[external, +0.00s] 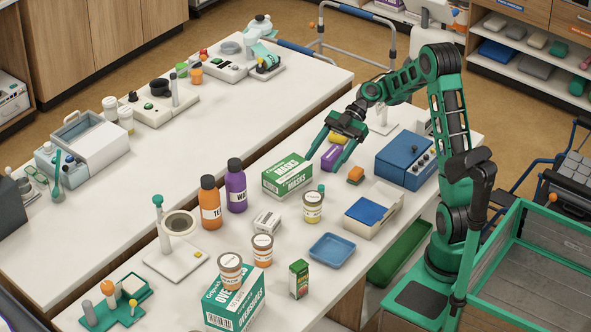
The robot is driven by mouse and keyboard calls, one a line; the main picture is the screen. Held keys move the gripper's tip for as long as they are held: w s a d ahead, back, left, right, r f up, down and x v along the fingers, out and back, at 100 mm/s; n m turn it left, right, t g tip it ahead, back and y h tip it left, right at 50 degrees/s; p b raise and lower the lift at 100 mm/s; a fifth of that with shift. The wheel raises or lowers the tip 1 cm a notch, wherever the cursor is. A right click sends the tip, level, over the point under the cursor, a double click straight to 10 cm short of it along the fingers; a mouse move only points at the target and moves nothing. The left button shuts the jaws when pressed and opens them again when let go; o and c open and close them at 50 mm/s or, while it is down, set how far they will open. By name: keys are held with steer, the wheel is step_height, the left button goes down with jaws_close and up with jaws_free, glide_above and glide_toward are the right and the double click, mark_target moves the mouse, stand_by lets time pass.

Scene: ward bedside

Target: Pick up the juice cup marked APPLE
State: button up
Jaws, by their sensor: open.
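Several small lidded cups stand on the near white counter. One cup with a pale yellow label (313,208) stands right of centre. A cup with an orange band (262,250) stands further left and nearer. Another orange-banded cup (230,271) appears on or just behind the overshoes box. The print on the cups is too small to read, so I cannot tell which is marked APPLE.
A green MASKS box (287,175) is close to my gripper's left finger. Orange (210,203) and purple (236,186) bottles stand left. A blue tray (332,250), a green carton (299,279) and an OVERSHOES box (236,302) are nearer.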

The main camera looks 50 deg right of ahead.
glide_toward(307, 214)
steer(key=shift+s+a+r, duration=0.1)
steer(key=shift+a+r, duration=0.05)
steer(key=shift+r, duration=0.25)
steer(key=shift+a+f, duration=0.15)
steer(key=shift+f, duration=0.1)
steer(key=x, duration=1)
steer(key=shift+a+f, duration=0.1)
steer(key=shift+f, duration=0.3)
steer(key=c, duration=1.3)
